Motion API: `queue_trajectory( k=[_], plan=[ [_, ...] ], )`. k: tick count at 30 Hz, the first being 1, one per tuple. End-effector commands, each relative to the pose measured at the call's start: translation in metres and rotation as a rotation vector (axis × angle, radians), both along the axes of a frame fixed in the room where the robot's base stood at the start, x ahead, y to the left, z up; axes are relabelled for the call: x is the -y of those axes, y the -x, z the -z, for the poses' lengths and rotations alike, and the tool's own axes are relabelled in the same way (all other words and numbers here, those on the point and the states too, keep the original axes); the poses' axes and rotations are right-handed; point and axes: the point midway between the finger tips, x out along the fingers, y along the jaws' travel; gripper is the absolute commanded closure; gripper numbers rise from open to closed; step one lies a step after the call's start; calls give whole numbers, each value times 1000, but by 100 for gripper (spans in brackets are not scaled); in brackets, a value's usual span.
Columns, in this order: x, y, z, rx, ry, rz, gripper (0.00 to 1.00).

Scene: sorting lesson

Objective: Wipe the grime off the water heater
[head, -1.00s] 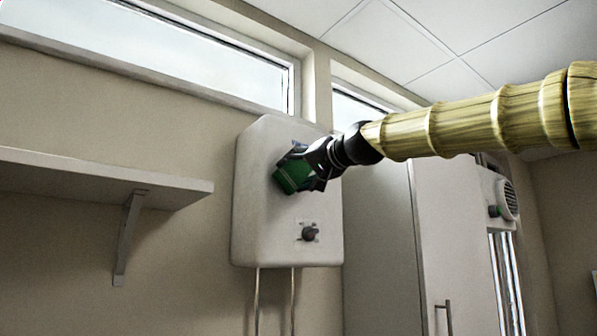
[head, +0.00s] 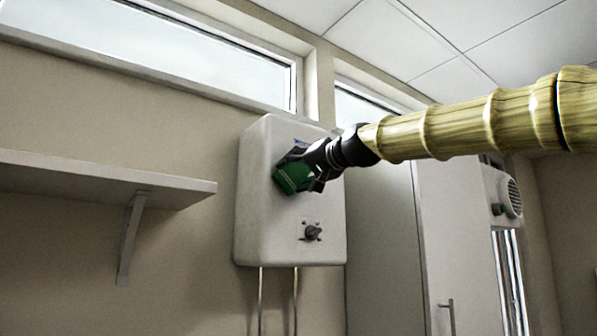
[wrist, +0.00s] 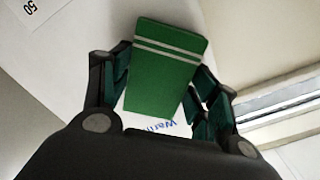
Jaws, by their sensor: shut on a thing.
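The water heater (head: 262,228) is a white, rounded box on the wall, with a dark knob (head: 312,232) low on its front and two pipes below. My gripper (head: 300,172) is in front of the heater's upper front. It is shut on a green block-like wiper (head: 292,176) with pale stripes. In the wrist view the green wiper (wrist: 168,65) sits between the fingers, over the white heater surface (wrist: 90,45). Blue lettering shows partly beside it. Whether the wiper touches the surface I cannot tell. I see no clear grime; my gripper and the wiper hide part of the front.
A wall shelf (head: 100,178) with a bracket is left of the heater. A tall pale cabinet (head: 440,240) stands to the right, with a white vented unit (head: 503,192) beyond it. Windows (head: 180,62) run above. The wall between shelf and heater is bare.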

Motion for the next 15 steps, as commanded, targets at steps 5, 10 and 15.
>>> queue_trajectory(
  k=[5,10,15],
  plan=[
    [-2,-2,0,0,0,0,59],
    [-3,-4,0,0,0,0,59],
    [1,-6,0,-1,-1,0,59]
  ],
)
